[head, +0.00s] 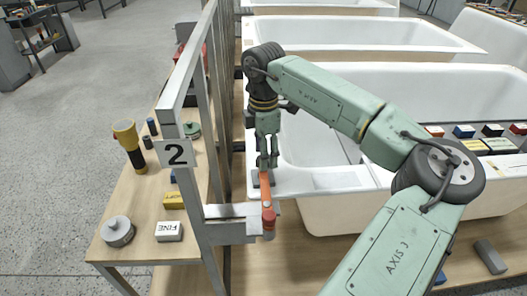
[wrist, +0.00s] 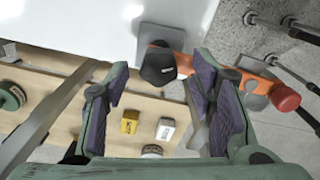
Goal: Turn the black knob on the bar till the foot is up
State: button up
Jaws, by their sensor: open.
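The orange bar (head: 266,188) with a red rounded end (head: 268,217) sits at the near left corner of the white tub, beside the metal frame. The black knob (wrist: 158,65) shows on the bar in the wrist view; I cannot make it out in the head view. A grey plate (wrist: 178,38) lies by the knob against the white tub surface, and another grey plate (wrist: 256,98) is near the red end. I cannot tell which is the foot or whether it is up. My gripper (head: 267,160) is open above the bar, its fingers apart with the knob between and beyond them in the wrist view.
A metal frame with a "2" sign (head: 176,153) stands close left of my gripper. White tubs (head: 400,90) fill the right.

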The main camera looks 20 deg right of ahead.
jog(key=shift+f, duration=0.75)
jog(key=shift+c, duration=0.5)
jog(key=c, duration=1.1)
